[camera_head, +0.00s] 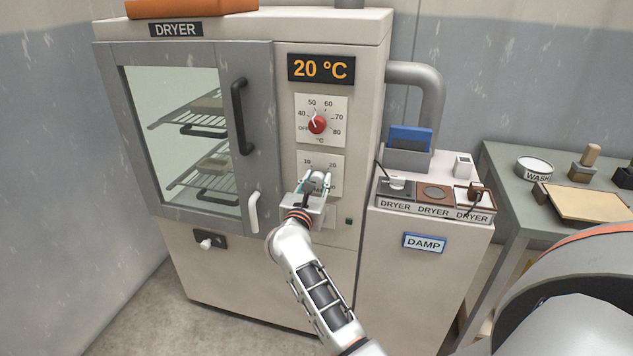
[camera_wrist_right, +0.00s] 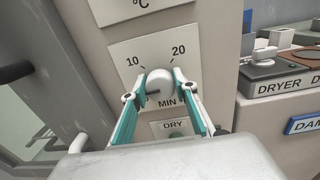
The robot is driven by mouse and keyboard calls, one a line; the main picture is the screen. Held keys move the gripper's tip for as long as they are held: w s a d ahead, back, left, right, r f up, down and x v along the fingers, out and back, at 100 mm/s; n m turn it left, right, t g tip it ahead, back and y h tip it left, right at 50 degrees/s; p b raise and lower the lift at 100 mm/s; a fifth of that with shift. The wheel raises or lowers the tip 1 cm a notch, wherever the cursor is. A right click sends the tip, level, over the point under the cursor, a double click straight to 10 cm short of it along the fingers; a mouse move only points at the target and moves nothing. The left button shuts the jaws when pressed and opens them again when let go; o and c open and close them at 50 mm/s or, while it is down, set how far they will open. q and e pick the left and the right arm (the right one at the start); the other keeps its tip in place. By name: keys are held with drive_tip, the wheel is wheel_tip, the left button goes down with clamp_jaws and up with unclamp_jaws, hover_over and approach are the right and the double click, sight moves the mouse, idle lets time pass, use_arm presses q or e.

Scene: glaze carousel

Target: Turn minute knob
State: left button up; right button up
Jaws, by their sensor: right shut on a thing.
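The minute knob is a pale round knob (camera_wrist_right: 160,86) on a white dial plate (camera_wrist_right: 128,50) marked 10, 20 and MIN. A dark pointer line on it points to the left in the right wrist view. My right gripper (camera_wrist_right: 158,92) has its teal-edged fingers on both sides of the knob, shut on it. In the head view my right gripper (camera_head: 314,184) covers most of the knob on the dryer's front panel, below the red temperature knob (camera_head: 317,124). My left gripper is not in view.
The dryer (camera_head: 278,290) has a closed glass door with a dark handle (camera_head: 240,115) left of the panel. A DRY plate (camera_wrist_right: 172,127) sits below the dial. A side cabinet (camera_head: 420,285) holding several small items stands at right. The display (camera_head: 321,68) reads 20 °C.

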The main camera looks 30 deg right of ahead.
use_arm(q)
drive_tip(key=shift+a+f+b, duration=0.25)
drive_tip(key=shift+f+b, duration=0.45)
drive_tip(key=shift+b, duration=0.1)
use_arm(e)
drive_tip(key=shift+m, duration=0.8)
idle(0.8)
use_arm(q)
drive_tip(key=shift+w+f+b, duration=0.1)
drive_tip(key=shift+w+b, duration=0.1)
drive_tip(key=shift+b, duration=0.1)
use_arm(e)
drive_tip(key=shift+m, duration=0.3)
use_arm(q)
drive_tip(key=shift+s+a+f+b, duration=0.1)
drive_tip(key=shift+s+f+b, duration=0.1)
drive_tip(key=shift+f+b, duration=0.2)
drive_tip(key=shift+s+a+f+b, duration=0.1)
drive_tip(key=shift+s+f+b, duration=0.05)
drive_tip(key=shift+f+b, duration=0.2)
use_arm(e)
drive_tip(key=shift+f+m, duration=0.1)
drive_tip(key=shift+m, duration=0.6)
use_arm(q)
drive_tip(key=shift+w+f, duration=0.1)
use_arm(e)
drive_tip(key=shift+m, duration=0.3)
use_arm(q)
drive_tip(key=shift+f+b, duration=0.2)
drive_tip(key=shift+b, duration=0.2)
